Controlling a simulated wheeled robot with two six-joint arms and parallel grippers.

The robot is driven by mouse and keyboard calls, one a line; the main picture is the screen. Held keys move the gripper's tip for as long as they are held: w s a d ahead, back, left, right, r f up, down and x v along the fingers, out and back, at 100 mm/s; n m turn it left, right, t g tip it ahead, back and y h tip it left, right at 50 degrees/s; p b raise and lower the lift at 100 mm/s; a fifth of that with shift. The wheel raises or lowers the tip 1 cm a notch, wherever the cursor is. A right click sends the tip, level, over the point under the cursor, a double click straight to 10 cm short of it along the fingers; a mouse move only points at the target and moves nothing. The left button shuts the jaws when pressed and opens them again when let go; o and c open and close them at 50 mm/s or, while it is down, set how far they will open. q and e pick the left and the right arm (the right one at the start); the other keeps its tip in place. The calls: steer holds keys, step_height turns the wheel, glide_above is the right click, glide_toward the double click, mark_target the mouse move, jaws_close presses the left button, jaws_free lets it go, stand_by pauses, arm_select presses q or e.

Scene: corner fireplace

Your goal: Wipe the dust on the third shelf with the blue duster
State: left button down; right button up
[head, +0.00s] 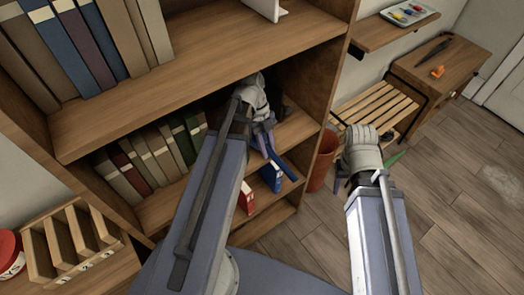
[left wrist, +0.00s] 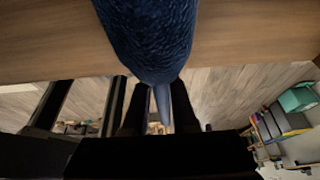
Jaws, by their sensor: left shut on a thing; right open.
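The blue duster (left wrist: 150,35) fills the top middle of the left wrist view. Its fuzzy head lies over a wooden shelf board (left wrist: 245,40), and its thin handle runs down between the jaws. My left gripper (head: 265,140) reaches into the bookcase compartment below the upper book shelf and is shut on the duster. In the head view the duster is mostly hidden by my arm and gripper. My right gripper (head: 345,182) is open and empty, outside the bookcase to the right. I cannot make out dust on the shelf board (head: 292,130), nor whether the duster touches it.
Books (head: 90,45) stand on the upper shelf (head: 190,75), and more books (head: 150,155) stand lower left. A reddish bin (head: 323,160) and slatted bench (head: 378,108) stand right. Floor lies open at lower right.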

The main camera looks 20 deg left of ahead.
mark_target(289, 146)
arm_select(q)
steer(key=shift+w+d, duration=0.2)
steer(key=shift+w, duration=0.15)
steer(key=shift+w, duration=0.1)
steer(key=shift+w+d, duration=0.45)
steer(key=shift+w, duration=0.25)
steer(key=shift+w+d, duration=0.45)
steer(key=shift+w, duration=0.2)
steer(key=shift+w+d, duration=0.45)
steer(key=shift+w, duration=0.35)
steer(key=shift+w+d, duration=0.4)
steer(key=shift+w, duration=0.35)
step_height(289, 146, up, 6)
steer(key=p, duration=0.6)
